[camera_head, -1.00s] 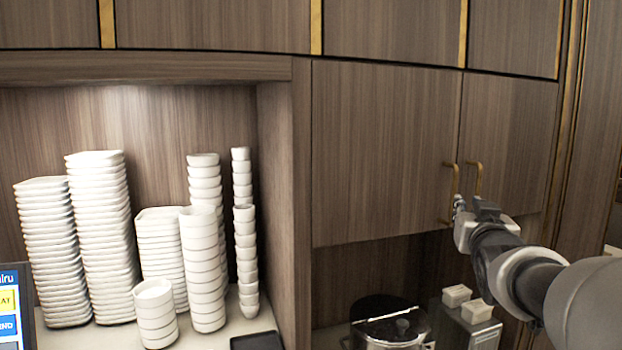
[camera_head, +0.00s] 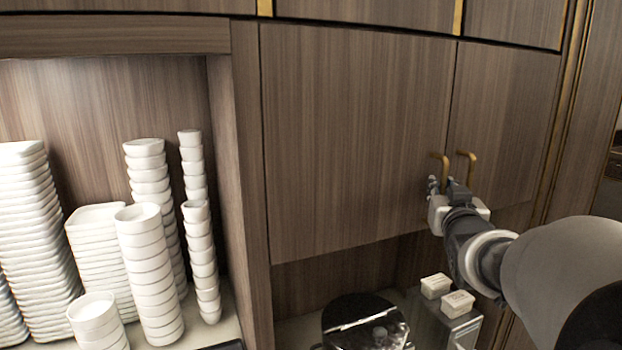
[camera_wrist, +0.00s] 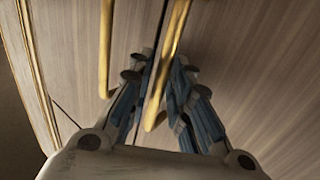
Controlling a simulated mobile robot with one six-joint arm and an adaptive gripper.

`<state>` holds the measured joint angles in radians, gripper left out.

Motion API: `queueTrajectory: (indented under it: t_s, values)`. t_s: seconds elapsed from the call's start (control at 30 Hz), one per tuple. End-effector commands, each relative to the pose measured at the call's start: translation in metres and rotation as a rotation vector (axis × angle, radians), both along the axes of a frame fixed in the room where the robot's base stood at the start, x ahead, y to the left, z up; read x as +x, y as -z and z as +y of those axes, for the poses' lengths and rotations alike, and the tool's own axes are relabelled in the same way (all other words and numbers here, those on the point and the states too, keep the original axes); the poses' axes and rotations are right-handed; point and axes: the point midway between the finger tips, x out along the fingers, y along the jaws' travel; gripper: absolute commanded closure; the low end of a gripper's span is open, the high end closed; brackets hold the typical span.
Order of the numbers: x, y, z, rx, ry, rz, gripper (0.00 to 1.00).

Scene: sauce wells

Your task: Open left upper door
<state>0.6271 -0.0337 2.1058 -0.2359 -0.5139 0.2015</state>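The left upper door (camera_head: 350,140) is a brown wood-grain panel. It looks closed, level with the right upper door (camera_head: 500,120). Its gold bar handle (camera_head: 446,165) is at its lower right edge, beside the right door's handle (camera_head: 472,170). My gripper (camera_head: 446,186) is at the lower part of the left door's handle and hides its lower end. In the wrist view my gripper's fingers (camera_wrist: 158,75) are drawn in around this handle (camera_wrist: 154,118), with their tips close on both sides. The right door's handle (camera_wrist: 105,50) is apart, outside the fingers.
Stacks of white bowls (camera_head: 148,270) stand in the open niche at left. Below the doors are a dark-lidded pot (camera_head: 365,322) and small white containers (camera_head: 457,303) on a counter (camera_head: 290,330). A gold trim strip (camera_head: 565,110) runs right of the doors.

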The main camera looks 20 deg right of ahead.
Motion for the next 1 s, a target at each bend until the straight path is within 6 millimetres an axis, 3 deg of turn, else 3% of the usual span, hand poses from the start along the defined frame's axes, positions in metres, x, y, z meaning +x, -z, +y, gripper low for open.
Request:
queueTrajectory:
  t_s: [0.17, 0.47, 1.0]
  values:
    - [0.0001, 0.0005, -0.0001, 0.000, 0.000, 0.001, 0.81]
    - [0.0001, 0.0004, 0.0000, 0.000, 0.000, 0.001, 1.00]
    - [0.0001, 0.0000, 0.0000, 0.000, 0.000, 0.000, 1.00]
